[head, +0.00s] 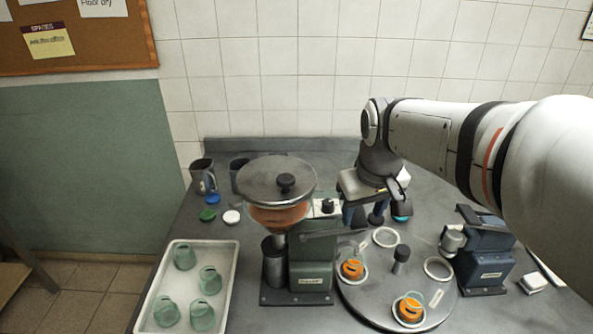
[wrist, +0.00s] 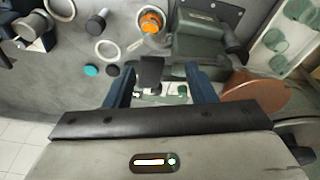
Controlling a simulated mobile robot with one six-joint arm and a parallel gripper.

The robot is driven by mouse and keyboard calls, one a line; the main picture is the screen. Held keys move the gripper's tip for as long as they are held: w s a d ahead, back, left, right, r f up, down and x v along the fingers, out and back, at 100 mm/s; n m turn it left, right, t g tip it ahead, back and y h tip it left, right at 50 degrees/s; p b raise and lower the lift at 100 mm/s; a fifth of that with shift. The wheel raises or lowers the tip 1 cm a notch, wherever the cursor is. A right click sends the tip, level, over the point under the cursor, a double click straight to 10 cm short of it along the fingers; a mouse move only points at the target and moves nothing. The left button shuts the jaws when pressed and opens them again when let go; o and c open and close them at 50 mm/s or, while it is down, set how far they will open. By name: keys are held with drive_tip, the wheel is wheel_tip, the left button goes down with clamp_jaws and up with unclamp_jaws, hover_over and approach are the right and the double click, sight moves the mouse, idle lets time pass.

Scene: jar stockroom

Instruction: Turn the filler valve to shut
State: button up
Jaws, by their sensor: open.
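The filler (head: 311,268) is a green machine with a round lidded hopper (head: 277,181) of orange contents. A black knob (head: 327,205) stands on its small white panel, and a grey bar (head: 335,233) reaches right from its body. I cannot tell for sure which part is the valve or how it is set. My gripper (head: 366,218) is open, just right of the panel. In the wrist view, my gripper (wrist: 163,70) has its blue fingers apart, with a dark block (wrist: 150,73) between them in the picture; contact cannot be told. The filler body (wrist: 208,42) lies beyond.
A round turntable (head: 398,307) right of the filler holds jars with orange contents (head: 410,310) and pale rings. A dark blue machine (head: 482,250) stands further right. A white tray (head: 228,297) of green jars is at left. Coloured lids (head: 231,217) and mugs (head: 203,177) lie behind.

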drive_tip(key=w+a+f+n+g+b, duration=0.1)
drive_tip(key=w+a+f, duration=0.3)
drive_tip(key=w, duration=0.4)
drive_tip(key=w+a+f+n+b, duration=0.1)
drive_tip(key=w+a+f+n, duration=0.2)
drive_tip(key=w, duration=0.6)
drive_tip(key=w+a+f+n+g, duration=0.1)
drive_tip(key=w+a+f+n, duration=0.3)
drive_tip(key=w, duration=0.4)
drive_tip(key=shift+w+a+f+g+b, duration=0.3)
drive_tip(key=shift+w+a+f+b, duration=0.05)
drive_tip(key=shift+f+b, duration=0.05)
drive_tip(key=shift+w+a+f, duration=0.1)
drive_tip(key=shift+f, duration=0.2)
wheel_tip(320, 180, down, 7)
drive_tip(key=shift+f+p, duration=0.2)
drive_tip(key=shift+p, duration=0.2)
drive_tip(key=shift+c, duration=0.4)
drive_tip(key=c, duration=0.9)
